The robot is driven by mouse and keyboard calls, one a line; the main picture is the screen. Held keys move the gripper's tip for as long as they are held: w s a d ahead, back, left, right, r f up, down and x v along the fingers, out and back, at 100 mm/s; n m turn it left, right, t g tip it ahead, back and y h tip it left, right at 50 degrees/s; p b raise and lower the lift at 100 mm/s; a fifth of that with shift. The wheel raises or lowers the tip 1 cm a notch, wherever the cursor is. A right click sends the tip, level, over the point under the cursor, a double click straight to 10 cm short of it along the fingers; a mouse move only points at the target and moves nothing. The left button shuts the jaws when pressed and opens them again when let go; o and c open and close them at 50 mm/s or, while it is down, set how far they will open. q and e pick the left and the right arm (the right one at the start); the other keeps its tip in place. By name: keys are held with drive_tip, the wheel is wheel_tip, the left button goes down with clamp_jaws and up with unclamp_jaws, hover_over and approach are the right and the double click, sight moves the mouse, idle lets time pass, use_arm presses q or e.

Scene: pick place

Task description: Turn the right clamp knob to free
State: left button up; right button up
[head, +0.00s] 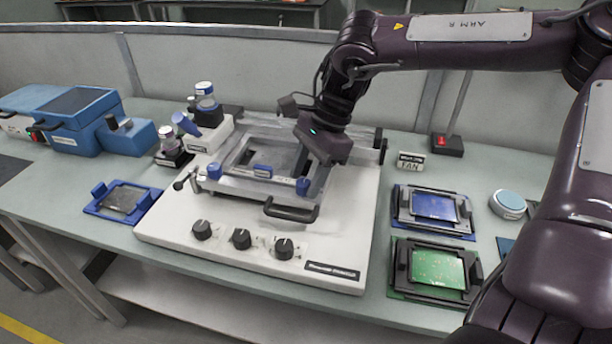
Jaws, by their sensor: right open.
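The white machine (170,218) stands on the bench with a grey metal frame (240,186) on top. The right clamp knob (303,186) is small and blue, at the frame's front right corner. A matching left knob (214,171) sits at the front left, and a blue piece (262,171) lies between them. My right gripper (312,172) is open and points down just above and behind the right knob. Its fingertips are hard to make out, and I cannot tell whether they touch the knob. My left gripper is not in view.
Three black dials (241,238) and a black handle (291,211) are at the machine's front. A blue-board tray (434,205) and green-board tray (437,270) lie to the right. Jars (205,96) stand behind left, a blue device (75,120) farther left.

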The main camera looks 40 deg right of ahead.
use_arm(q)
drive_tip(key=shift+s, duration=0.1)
use_arm(e)
drive_tip(key=shift+a+f, duration=0.1)
drive_tip(key=shift+f, duration=0.1)
drive_tip(key=c, duration=1)
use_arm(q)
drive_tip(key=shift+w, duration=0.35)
